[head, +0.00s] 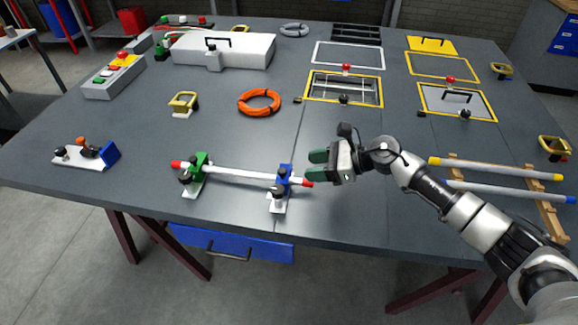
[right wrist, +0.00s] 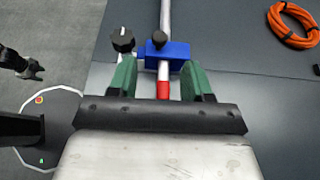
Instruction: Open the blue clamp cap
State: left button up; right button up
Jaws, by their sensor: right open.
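The blue clamp (head: 285,183) stands near the table's front edge, on a white foot. It sits around the right end of a white rod (head: 238,173) with red tips, and its blue cap appears closed over the rod. A black knob (head: 277,192) is on its front side. In the right wrist view the blue clamp (right wrist: 180,51) lies just ahead of the fingertips, with black knobs on it. My right gripper (head: 318,165) is open and empty, just right of the clamp. In the wrist view its green fingers are either side of the rod's red tip (right wrist: 163,90).
A green clamp (head: 198,166) holds the rod's left end. A white fixture with a blue plate (head: 110,153) is at far left. An orange coil (head: 259,102) lies behind the rod. A wooden rack (head: 548,215) with two tubes is at right. The table between coil and rod is clear.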

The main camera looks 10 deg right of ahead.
aim_at(284, 170)
jog(key=p+x, duration=0.1)
jog(key=x, duration=0.6)
jog(key=shift+a, duration=0.1)
grip_shut()
